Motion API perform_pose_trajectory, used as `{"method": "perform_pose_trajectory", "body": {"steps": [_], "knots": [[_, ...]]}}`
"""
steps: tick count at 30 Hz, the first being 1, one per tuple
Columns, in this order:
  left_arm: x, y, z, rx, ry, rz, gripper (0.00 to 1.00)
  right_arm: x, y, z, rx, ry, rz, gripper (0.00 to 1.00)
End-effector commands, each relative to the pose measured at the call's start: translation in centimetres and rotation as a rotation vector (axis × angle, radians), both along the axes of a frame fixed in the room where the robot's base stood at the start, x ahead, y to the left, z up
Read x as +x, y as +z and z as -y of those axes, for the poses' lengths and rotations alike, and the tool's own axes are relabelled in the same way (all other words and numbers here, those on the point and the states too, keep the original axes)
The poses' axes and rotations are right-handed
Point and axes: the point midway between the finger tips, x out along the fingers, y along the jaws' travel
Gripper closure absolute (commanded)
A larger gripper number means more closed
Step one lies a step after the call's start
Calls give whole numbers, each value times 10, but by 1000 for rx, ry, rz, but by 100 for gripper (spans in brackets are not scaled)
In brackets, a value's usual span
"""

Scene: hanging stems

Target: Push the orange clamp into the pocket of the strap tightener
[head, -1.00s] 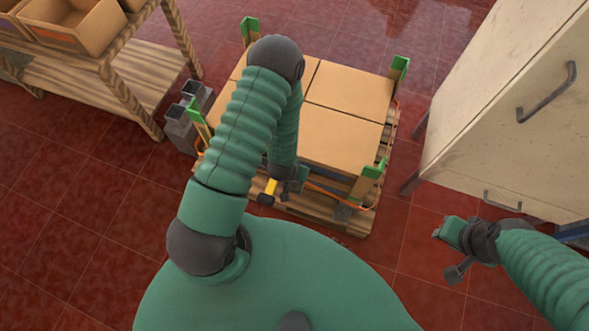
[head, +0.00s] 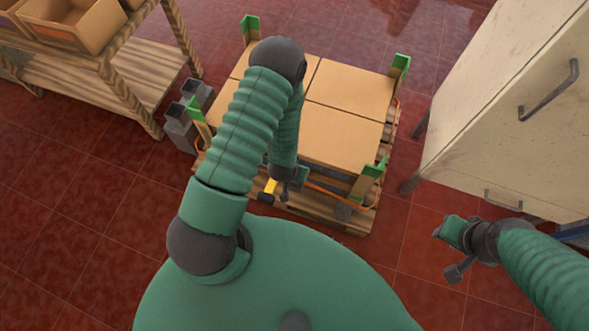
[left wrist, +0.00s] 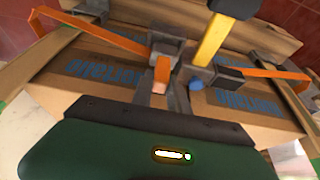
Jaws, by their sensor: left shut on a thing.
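The strap tightener has a yellow handle (left wrist: 213,40) with a black grip (left wrist: 236,7) and a dark grey body (left wrist: 225,77). Its yellow handle also shows in the head view (head: 268,186), at the pallet's near side. My left gripper (head: 287,184) is low beside it, partly hidden by my own arm. In the left wrist view, my left gripper (left wrist: 166,88) is shut on the small orange clamp (left wrist: 162,70), next to the tightener's body. The fingers hide part of the clamp, and I cannot tell whether it touches the pocket. My right gripper (head: 452,246) is away from the pallet, its jaws unclear.
Cardboard boxes (head: 340,135) with green corner pieces (head: 400,66) stand on a wooden pallet (head: 340,218). An orange strap (left wrist: 265,73) runs around them. A white cabinet (head: 490,130) stands right. A wooden shelf (head: 140,75) and grey blocks (head: 180,132) are left.

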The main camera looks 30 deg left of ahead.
Motion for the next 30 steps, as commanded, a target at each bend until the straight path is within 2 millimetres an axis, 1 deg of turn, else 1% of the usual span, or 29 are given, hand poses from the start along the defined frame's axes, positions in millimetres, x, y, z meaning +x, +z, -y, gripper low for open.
{"method": "perform_pose_trajectory", "body": {"steps": [30], "knots": [[0, -37, 0, 0, 0, 0, 100, 0, -28, 0, 0, 0, 0, 68]]}}
